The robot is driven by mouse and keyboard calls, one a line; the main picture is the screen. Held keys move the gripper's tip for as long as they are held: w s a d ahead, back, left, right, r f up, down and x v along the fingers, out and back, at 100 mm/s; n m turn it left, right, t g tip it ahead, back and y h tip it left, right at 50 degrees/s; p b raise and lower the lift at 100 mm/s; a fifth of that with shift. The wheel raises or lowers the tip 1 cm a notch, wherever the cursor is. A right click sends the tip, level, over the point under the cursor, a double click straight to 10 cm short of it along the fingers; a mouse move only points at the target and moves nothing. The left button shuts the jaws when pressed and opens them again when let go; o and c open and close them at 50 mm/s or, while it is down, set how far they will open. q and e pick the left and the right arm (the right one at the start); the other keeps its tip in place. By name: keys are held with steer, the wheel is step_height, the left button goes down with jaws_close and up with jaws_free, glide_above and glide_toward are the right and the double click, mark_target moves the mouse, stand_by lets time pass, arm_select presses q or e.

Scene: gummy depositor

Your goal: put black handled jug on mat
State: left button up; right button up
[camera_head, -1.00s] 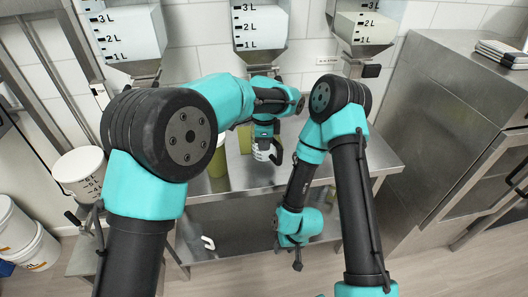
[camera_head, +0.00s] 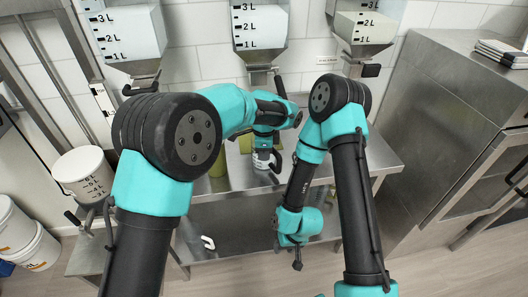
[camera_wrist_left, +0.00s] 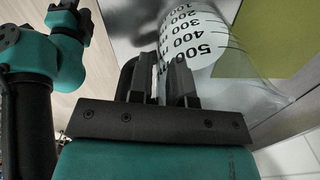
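A clear jug (camera_head: 262,158) with a white printed band and black handle hangs below my left gripper (camera_head: 267,150). In the left wrist view the jug (camera_wrist_left: 200,40) shows millilitre marks, and my left gripper's fingers (camera_wrist_left: 160,85) are close together with a pale strip between them, seemingly its wall or handle. A dark curved part, likely the handle, is just left of the fingers. The yellow-green mat (camera_head: 218,165) lies on the steel table left of the jug, partly hidden by my left arm; it also shows in the left wrist view (camera_wrist_left: 275,35). My right gripper (camera_head: 297,265) hangs low, its fingers unclear.
The steel table (camera_head: 370,165) is clear at its right end. A white hooked item (camera_head: 208,242) is on the lower shelf. Several marked hoppers (camera_head: 260,25) hang above the table. White buckets (camera_head: 82,172) stand at left, and a steel cabinet (camera_head: 435,110) at right.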

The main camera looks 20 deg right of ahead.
arm_select(q)
steer(key=shift+o, duration=1.2)
step_height(320, 180, up, 12)
steer(key=shift+r, duration=0.15)
